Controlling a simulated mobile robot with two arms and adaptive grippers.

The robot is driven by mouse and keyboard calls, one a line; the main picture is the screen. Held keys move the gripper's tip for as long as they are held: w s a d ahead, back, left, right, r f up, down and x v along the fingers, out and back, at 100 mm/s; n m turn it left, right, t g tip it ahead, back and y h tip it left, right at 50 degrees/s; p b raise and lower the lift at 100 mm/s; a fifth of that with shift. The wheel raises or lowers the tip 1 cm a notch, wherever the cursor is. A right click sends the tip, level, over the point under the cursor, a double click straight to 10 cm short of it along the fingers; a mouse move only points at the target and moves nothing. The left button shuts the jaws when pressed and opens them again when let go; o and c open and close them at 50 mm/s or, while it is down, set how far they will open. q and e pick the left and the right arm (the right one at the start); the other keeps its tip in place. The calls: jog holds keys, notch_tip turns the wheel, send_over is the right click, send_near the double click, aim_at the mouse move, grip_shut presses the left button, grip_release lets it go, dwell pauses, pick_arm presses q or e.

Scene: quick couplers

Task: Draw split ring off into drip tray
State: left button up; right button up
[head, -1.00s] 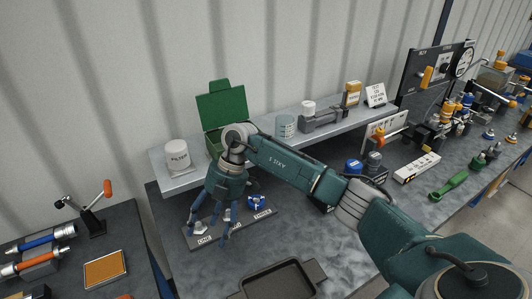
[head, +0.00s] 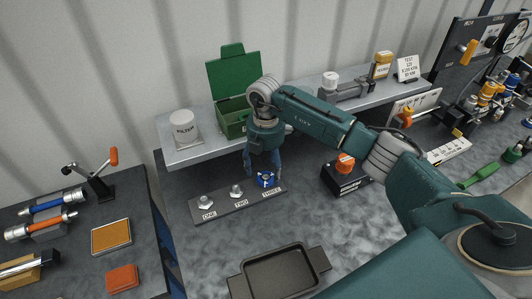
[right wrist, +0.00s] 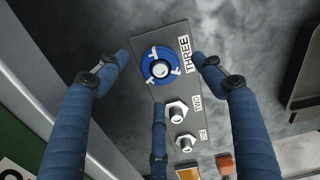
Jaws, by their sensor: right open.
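The blue split ring (head: 266,180) sits around the stud at the position marked THREE on a dark plate (head: 222,210). In the right wrist view, the ring (right wrist: 153,73) is a blue disc with pale tabs around a metal centre. My right gripper (head: 263,168) is open right above it, its blue fingers spread around the ring and apart from it in the wrist view. The bare studs ONE (head: 205,201) and TWO (head: 236,190) stand beside it. The drip tray (head: 236,286) is a dark, empty, shallow pan at the front. My left gripper is out of view.
A shelf behind holds a white filter (head: 184,128) and an open green box (head: 236,125) close to my right gripper. A black block with an orange knob (head: 345,160) stands right of the plate. The bench between plate and tray is clear.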

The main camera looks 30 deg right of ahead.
aim_at(266, 176)
jog(key=shift+f, duration=1.3)
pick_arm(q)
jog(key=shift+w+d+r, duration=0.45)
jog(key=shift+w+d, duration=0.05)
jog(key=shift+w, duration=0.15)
pick_arm(e)
jog(key=shift+f, duration=0.2)
jog(key=c, duration=1.4)
jog(key=shift+r+p, duration=1.05)
jog(key=shift+r, duration=0.05)
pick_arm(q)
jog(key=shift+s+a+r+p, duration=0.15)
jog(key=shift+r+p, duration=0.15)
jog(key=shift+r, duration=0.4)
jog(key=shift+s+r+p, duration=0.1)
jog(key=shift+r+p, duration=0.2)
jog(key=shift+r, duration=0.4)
pick_arm(e)
jog(key=shift+r, duration=0.8)
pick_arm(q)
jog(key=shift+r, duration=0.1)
pick_arm(e)
jog(key=shift+r, duration=0.1)
